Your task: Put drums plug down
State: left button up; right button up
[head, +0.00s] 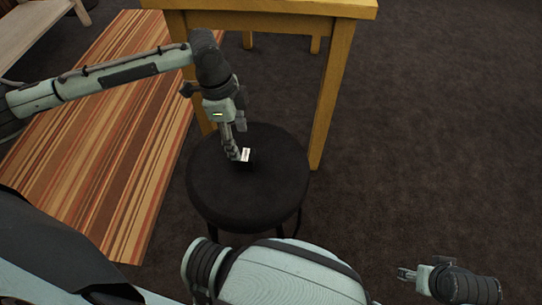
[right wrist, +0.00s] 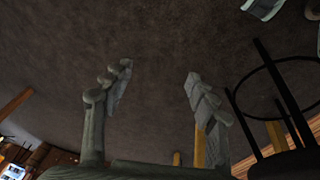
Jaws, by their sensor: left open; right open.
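The plug (head: 247,155), a small dark block with a white label, is on the seat of the round black stool (head: 240,200), toward its back half. My left gripper (head: 238,152) is open, pointing down right at the plug, with its fingertips close to the plug's left side. Whether a finger touches it I cannot tell. My right gripper (head: 405,274) is low at the right, away from the stool. In the right wrist view it (right wrist: 158,85) is open and empty, its two fingers spread over bare floor.
A yellow wooden table (head: 270,6) stands behind the stool, its front leg (head: 330,110) close to the seat. An orange striped rug (head: 110,130) lies at the left, a pale bench (head: 30,30) beyond it. Dark floor (head: 430,130) at the right is clear.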

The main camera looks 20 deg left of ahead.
aim_at(246, 154)
pick_arm(q)
jog(key=shift+w, duration=0.1)
jog(key=shift+d+f, duration=0.1)
jog(key=shift+f, duration=0.25)
notch_tip(246, 154, down, 2)
jog(key=shift+f, duration=0.15)
jog(key=f, duration=0.2)
jog(key=d+f+b, duration=0.1)
jog(key=f, duration=0.1)
jog(key=shift+w+f, duration=0.2)
jog(key=shift+f, duration=0.1)
pick_arm(e)
jog(key=shift+s+d+r, duration=0.25)
jog(key=shift+s+r, duration=0.05)
jog(key=shift+r, duration=0.35)
jog(key=shift+s+d+r, duration=0.25)
jog(key=shift+s+r, duration=0.05)
jog(key=shift+r, duration=0.3)
pick_arm(q)
jog(key=shift+c, duration=0.2)
jog(key=c, duration=1.3)
jog(key=shift+r, duration=0.1)
jog(key=shift+r, duration=0.1)
